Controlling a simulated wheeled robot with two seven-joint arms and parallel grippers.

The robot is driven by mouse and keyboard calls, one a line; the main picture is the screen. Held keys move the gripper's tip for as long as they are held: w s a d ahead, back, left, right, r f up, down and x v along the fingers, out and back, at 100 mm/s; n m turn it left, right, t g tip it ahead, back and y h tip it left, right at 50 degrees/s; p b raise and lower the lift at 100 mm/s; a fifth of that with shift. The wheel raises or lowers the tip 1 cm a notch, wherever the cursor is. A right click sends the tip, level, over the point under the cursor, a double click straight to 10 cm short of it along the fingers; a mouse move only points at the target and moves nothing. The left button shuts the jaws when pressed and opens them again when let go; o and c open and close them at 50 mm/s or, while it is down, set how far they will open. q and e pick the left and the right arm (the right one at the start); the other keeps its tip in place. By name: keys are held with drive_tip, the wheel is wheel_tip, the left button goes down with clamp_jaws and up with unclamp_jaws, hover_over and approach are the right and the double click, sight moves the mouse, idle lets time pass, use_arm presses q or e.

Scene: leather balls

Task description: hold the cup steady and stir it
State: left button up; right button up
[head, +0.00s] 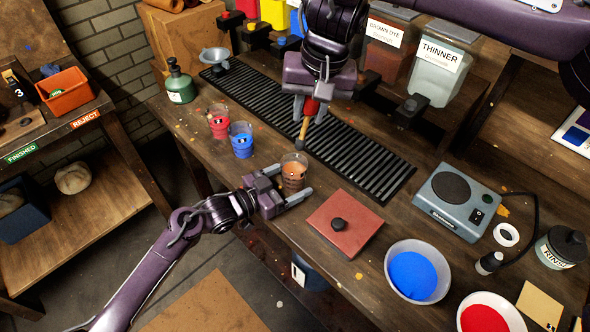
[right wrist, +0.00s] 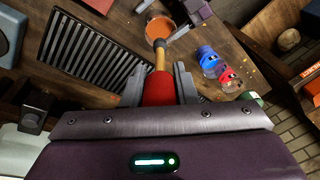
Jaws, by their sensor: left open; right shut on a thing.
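A clear cup (head: 293,174) of orange-brown liquid stands upright near the bench's front edge; its round mouth also shows in the right wrist view (right wrist: 161,27). My left gripper (head: 292,180) is open at the cup, one finger on each side of its lower part; I cannot tell whether they touch it. My right gripper (head: 312,100) is shut on the red handle of a stirring stick (head: 304,131). The stick's pale wooden shaft points down, with a dark tip. The stick also shows in the right wrist view (right wrist: 160,58). Its tip is outside the cup, above and behind it.
A red cup (head: 218,122) and a blue cup (head: 241,141) stand left of it. A black slatted mat (head: 350,150) lies behind. A red-brown slab with a knob (head: 345,220), a hotplate (head: 450,200) and a bowl of blue (head: 415,272) are to the right.

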use_arm(q)
drive_tip(key=v, duration=1.2)
